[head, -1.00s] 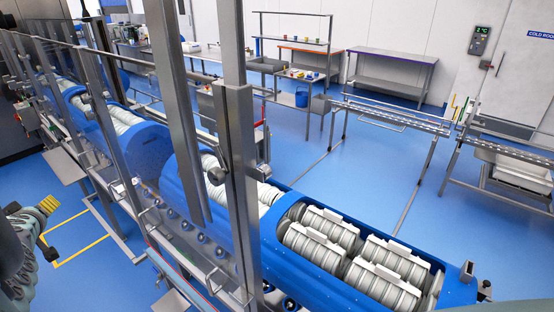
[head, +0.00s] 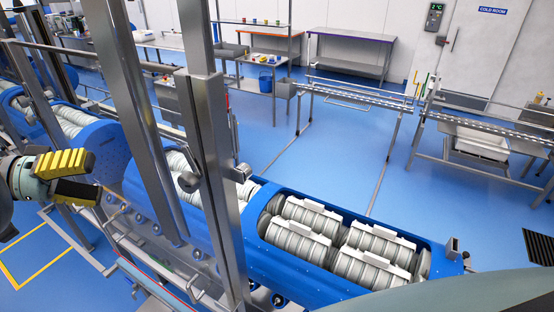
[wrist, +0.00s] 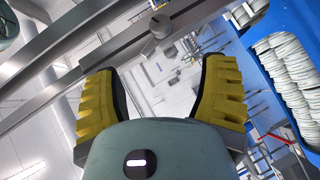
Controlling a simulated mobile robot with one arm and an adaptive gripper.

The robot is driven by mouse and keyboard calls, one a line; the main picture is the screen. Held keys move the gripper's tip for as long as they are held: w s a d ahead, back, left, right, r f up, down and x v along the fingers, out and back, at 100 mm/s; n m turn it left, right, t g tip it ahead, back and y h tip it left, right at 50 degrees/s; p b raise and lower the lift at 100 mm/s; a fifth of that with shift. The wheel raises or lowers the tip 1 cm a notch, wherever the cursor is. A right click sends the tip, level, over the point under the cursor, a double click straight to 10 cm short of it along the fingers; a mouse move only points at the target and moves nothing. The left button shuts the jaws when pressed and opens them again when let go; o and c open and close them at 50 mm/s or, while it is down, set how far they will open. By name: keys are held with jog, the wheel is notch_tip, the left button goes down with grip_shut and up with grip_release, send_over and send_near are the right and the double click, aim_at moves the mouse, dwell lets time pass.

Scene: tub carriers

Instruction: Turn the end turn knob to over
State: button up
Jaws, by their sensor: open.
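My gripper (head: 97,178) is at the left in the head view, with yellow ribbed fingers spread apart and nothing between them. It also shows open in the wrist view (wrist: 161,67). A grey round knob (head: 189,182) sits on the upright steel post in the head view, to the right of my gripper and apart from it. A grey knob on a steel bar (wrist: 160,25) shows beyond the fingertips in the wrist view. A small dark knob (head: 466,257) is at the far right end of the blue machine. I cannot tell which is the end turn knob, and no setting marks are readable.
The blue machine (head: 345,290) with pale ribbed rollers runs across the foreground. Steel posts (head: 205,150) stand between my gripper and its right end. Steel benches (head: 351,55) and a roller conveyor (head: 365,92) stand behind. Blue floor between them is clear.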

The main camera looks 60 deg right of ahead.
aim_at(180, 181)
jog(key=p+x, duration=0.9)
jog(key=x, duration=0.5)
jog(key=shift+d+r+p, duration=0.15)
jog(key=shift+p, duration=0.25)
jog(key=shift+s+d+f+p, duration=0.3)
jog(key=shift+s+d+f, duration=0.15)
jog(key=shift+s+d, duration=0.1)
jog(key=shift+w, duration=0.1)
jog(key=c, duration=1.2)
